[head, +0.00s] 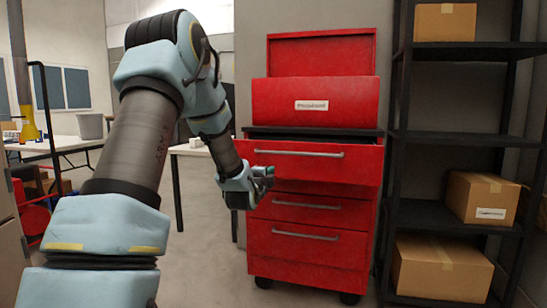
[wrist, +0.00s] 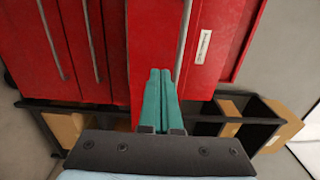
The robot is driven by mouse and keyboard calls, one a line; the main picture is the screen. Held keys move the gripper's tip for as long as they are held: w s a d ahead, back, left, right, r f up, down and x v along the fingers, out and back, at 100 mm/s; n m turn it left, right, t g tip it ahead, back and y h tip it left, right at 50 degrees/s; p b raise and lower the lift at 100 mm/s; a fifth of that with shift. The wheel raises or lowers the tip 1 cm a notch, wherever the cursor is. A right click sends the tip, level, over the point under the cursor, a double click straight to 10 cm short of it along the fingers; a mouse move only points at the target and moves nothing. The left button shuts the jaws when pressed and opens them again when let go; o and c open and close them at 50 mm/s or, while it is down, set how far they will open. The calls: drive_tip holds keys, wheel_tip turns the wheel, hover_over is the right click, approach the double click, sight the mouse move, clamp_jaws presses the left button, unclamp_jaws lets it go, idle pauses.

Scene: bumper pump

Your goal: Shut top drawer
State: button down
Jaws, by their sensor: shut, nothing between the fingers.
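A red tool cabinet (head: 310,250) stands in the middle of the head view. Its top drawer (head: 320,168) is pulled out, with its front ahead of the drawers below and a metal bar handle (head: 300,152) across it. The lower drawers look shut. My gripper (head: 268,176) is in front of the cabinet's left side, near the lower left of the top drawer's front. In the wrist view, my gripper's teal fingers (wrist: 160,80) are together and empty, pointing at the drawer front (wrist: 150,30) beside its handle (wrist: 184,40). I cannot tell whether they touch it.
A red chest (head: 312,100) with a white label sits on the cabinet. A black shelf rack (head: 460,140) with cardboard boxes (head: 440,268) stands close at the right. A white table (head: 65,146) is at the left. Open floor lies left of the cabinet.

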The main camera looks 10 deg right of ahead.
sight(283, 161)
drive_tip(key=p+x, duration=0.1)
drive_tip(key=x, duration=1.2)
drive_tip(key=shift+w+d+f, duration=0.1)
drive_tip(key=shift+f, duration=0.05)
